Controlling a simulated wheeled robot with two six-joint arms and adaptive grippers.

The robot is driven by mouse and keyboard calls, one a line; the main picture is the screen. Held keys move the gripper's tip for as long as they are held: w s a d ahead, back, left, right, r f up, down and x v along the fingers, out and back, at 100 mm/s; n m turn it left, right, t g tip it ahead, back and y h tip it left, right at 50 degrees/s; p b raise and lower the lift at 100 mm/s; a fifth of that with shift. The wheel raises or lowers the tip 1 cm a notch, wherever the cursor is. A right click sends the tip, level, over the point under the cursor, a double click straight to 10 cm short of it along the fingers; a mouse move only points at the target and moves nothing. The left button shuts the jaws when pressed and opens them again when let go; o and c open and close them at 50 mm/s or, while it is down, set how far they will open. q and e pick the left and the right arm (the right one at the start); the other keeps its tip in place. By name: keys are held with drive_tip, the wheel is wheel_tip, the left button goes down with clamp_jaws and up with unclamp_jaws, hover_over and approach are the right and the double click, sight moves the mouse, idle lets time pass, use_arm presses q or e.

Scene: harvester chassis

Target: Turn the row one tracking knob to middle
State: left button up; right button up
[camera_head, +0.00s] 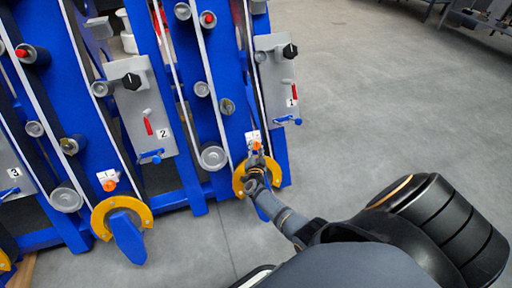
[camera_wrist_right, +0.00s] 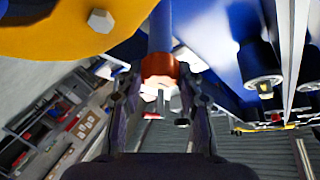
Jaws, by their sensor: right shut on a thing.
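The row one tracking knob (camera_head: 257,146) is small and orange, on a white plate (camera_head: 252,137) low on the row one unit, just above a yellow ring guard. My right gripper (camera_head: 256,160) reaches it from below and is shut on it, partly covering it in the head view. In the right wrist view, the orange-red knob (camera_wrist_right: 160,66) sits between the two dark fingertips of my right gripper (camera_wrist_right: 160,84), at the end of a blue-grey shaft. The knob's pointer and plate marks are too small to read. My left gripper is not in view.
The yellow guard (camera_head: 239,181) lies close by the right gripper; it fills the upper left of the wrist view (camera_wrist_right: 60,30). Row two has a similar orange knob (camera_head: 110,184). A panel marked 1 (camera_head: 277,75) stands above. The grey floor (camera_head: 390,100) at right is open.

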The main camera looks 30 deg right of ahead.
idle(0.4)
drive_tip(key=o, duration=1.2)
drive_tip(key=shift+c, duration=0.2)
drive_tip(key=v, duration=1.2)
